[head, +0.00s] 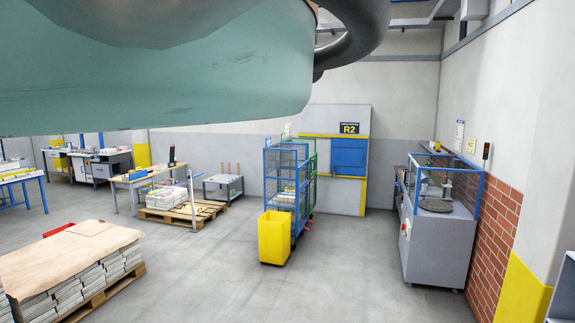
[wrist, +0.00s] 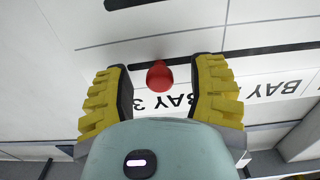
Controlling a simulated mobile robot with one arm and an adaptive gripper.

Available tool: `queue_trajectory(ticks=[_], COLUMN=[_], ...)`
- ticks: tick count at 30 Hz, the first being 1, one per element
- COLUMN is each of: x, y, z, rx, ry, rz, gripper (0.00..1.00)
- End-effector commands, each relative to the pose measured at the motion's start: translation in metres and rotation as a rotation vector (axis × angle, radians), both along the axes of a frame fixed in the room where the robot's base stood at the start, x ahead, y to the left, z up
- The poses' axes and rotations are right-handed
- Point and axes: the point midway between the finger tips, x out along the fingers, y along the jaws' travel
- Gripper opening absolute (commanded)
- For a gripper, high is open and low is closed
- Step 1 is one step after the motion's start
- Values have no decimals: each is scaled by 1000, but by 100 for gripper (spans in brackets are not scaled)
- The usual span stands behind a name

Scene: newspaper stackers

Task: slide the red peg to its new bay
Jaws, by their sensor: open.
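The red peg (wrist: 160,76) shows in the wrist view as a rounded knob on a white board (wrist: 95,22). It stands in line with a dark slot (wrist: 265,50) that runs across the board. My gripper (wrist: 162,66) is open, with one yellow ridged finger on each side of the peg and a visible gap on both sides. A label reading BAY 3 (wrist: 170,101), upside down in this view, lies just below the peg. A second BAY label (wrist: 283,87) is to the right, its number hidden by the right finger. The head view does not show my gripper or the peg.
Another dark slot (wrist: 135,3) is at the wrist view's top edge. In the head view, a blue wire cage cart (head: 285,180) and yellow bin (head: 274,238) stand mid-floor. A paper-covered stack (head: 75,250) is at left, a grey machine (head: 440,245) at right. Open floor lies between.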

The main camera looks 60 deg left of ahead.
Motion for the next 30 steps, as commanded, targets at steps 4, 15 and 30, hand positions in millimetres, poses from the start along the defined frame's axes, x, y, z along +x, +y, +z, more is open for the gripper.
queue_trajectory(ticks=[4,15,30], x=[0,0,8], y=[0,0,5], z=[0,0,-6], rx=[0,0,-3], ry=[0,0,-2], rz=[-1,0,2], gripper=[40,2,0])
